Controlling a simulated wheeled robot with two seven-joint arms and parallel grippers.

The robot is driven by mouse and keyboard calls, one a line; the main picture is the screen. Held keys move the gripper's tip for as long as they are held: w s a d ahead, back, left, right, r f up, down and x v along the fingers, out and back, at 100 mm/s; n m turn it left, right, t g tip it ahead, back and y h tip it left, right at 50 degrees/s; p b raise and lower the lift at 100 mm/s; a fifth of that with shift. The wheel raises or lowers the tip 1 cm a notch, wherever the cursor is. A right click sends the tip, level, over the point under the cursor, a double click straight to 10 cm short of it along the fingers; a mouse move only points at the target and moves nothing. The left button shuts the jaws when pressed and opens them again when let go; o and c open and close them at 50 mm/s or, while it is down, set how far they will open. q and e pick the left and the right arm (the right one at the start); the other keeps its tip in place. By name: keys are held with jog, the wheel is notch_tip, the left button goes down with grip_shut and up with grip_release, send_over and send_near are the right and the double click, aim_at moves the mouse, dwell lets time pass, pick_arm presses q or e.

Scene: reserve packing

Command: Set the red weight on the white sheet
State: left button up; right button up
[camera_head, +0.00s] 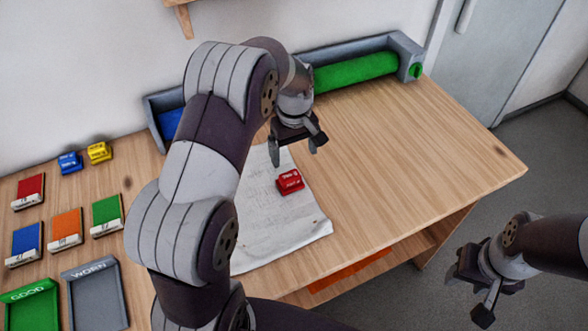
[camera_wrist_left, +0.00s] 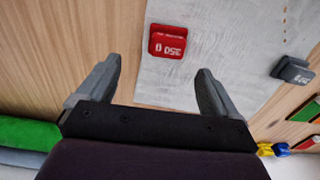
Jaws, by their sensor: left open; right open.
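The red weight (camera_head: 290,181) lies on the white sheet (camera_head: 285,232), close to the sheet's right edge in the head view. In the left wrist view the red weight (camera_wrist_left: 168,41) sits just inside the edge of the sheet (camera_wrist_left: 225,45), beyond the fingertips. My left gripper (camera_head: 297,153) is open and empty, above and behind the red weight and apart from it. Its two spread fingers also show in the left wrist view (camera_wrist_left: 159,72). My right gripper (camera_head: 466,298) is open and empty, off the table at the lower right. My left arm hides part of the sheet.
A grey weight (camera_wrist_left: 292,70) lies on the sheet, hidden in the head view. Blue (camera_head: 69,163) and yellow (camera_head: 99,152) weights, several coloured blocks, a green GOOD tray (camera_head: 30,297) and a grey WORN tray (camera_head: 90,270) stand left. A green roll (camera_head: 355,72) lies behind. The table's right is clear.

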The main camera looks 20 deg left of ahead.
pick_arm(q)
jog(key=s+d+r+m, duration=0.1)
jog(key=s+d+m, duration=0.1)
jog(key=s+m, duration=0.3)
jog(key=s+d+r+m+t, duration=0.1)
jog(key=s+m, duration=0.3)
jog(key=s, duration=0.8)
jog(key=shift+s+d+r+m, duration=0.25)
jog(key=shift+s+d+m, duration=0.15)
jog(key=shift+d, duration=0.4)
